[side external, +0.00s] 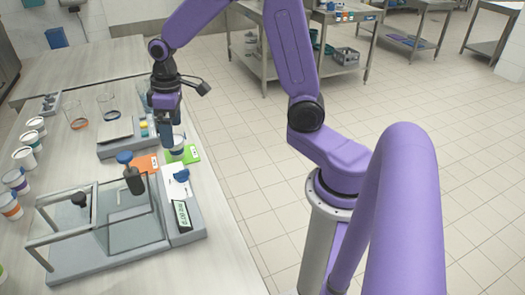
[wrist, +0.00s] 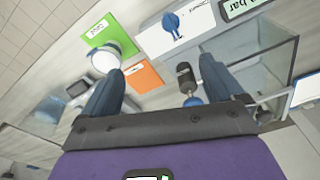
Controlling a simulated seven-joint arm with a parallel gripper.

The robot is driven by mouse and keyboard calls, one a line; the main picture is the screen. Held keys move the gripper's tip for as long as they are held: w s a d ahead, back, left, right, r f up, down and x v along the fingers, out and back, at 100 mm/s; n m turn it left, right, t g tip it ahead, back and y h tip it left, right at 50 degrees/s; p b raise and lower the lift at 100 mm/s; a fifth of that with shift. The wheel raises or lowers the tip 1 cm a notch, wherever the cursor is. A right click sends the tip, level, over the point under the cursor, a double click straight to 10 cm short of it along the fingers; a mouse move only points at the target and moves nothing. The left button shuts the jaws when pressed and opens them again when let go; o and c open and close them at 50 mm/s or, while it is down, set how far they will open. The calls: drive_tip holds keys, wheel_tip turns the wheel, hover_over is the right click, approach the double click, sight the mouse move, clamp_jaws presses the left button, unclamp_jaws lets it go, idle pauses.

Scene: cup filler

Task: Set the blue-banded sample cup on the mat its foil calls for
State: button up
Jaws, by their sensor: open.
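A white sample cup (side external: 178,144) with what looks like a bluish band stands at the green mat (side external: 191,154). The orange mat (side external: 147,164) lies beside the green one and is bare in the wrist view (wrist: 143,77). My gripper (side external: 170,143) is open, close above and beside the cup. In the wrist view its fingers (wrist: 155,80) are wide apart with nothing between them.
A glass-walled instrument (side external: 125,228) with a display (side external: 182,215) stands at the front. Several banded cups (side external: 25,157) line the left edge. Two clear beakers (side external: 107,104) stand behind. Floor lies right of the table.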

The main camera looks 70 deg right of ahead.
drive_tip(key=s+a+r+n, duration=0.1)
drive_tip(key=s+a+n, duration=0.1)
drive_tip(key=s, duration=1.1)
drive_tip(key=s+a+r+n, duration=0.1)
drive_tip(key=s+n, duration=0.4)
drive_tip(key=s, duration=0.8)
drive_tip(key=shift+s+a+n+g, duration=0.25)
drive_tip(key=shift+a+n+g, duration=0.05)
drive_tip(key=shift+a, duration=0.05)
